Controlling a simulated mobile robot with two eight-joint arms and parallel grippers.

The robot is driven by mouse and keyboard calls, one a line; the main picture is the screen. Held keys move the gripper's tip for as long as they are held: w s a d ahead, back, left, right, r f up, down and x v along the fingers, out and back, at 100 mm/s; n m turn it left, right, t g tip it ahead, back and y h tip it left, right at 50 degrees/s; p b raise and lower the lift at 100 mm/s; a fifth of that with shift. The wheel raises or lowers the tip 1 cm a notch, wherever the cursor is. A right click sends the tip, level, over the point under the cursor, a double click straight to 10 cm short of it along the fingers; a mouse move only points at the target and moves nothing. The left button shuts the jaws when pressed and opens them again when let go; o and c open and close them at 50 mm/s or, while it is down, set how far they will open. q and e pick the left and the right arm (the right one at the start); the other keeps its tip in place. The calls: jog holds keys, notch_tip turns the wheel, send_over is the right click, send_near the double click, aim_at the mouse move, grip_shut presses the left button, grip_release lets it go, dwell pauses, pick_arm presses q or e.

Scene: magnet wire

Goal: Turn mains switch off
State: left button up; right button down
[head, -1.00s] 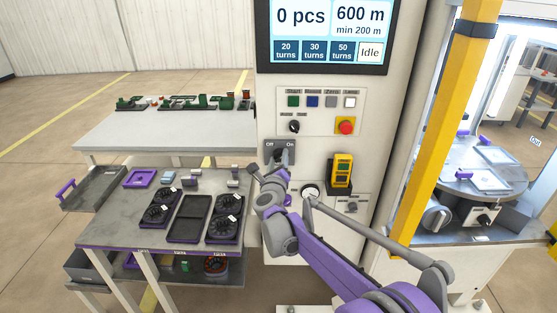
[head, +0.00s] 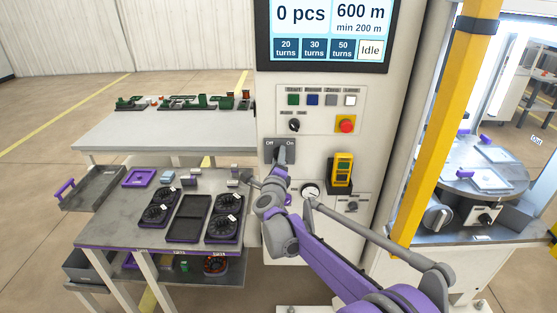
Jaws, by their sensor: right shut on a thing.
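The mains switch (head: 272,146) is a dark grey plate on the white cabinet front, marked Off at its left and On at its right. Its grey handle stands roughly upright near the On side, partly hidden by my gripper. My right gripper (head: 282,160) is at the switch from below, shut on the handle; the fingers are small and hard to make out. My left gripper is not in view.
A screen (head: 330,32) reading Idle is above, with a row of buttons and a red emergency stop (head: 345,125). A yellow handheld device (head: 342,168) hangs right of the switch. A grey table (head: 115,222) with black trays stands at the left.

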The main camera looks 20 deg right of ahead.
jog(key=n, duration=0.3)
jog(key=n+b, duration=0.1)
jog(key=n, duration=0.7)
jog(key=shift+s+f+t+y+b, duration=0.1)
jog(key=shift+f+t+y+b, duration=0.2)
jog(key=shift+t+y+b, duration=0.1)
jog(key=shift+n, duration=0.4)
jog(key=shift+c, duration=1.8)
grip_release()
jog(key=shift+r, duration=0.1)
jog(key=v, duration=1)
jog(key=shift+s, duration=0.35)
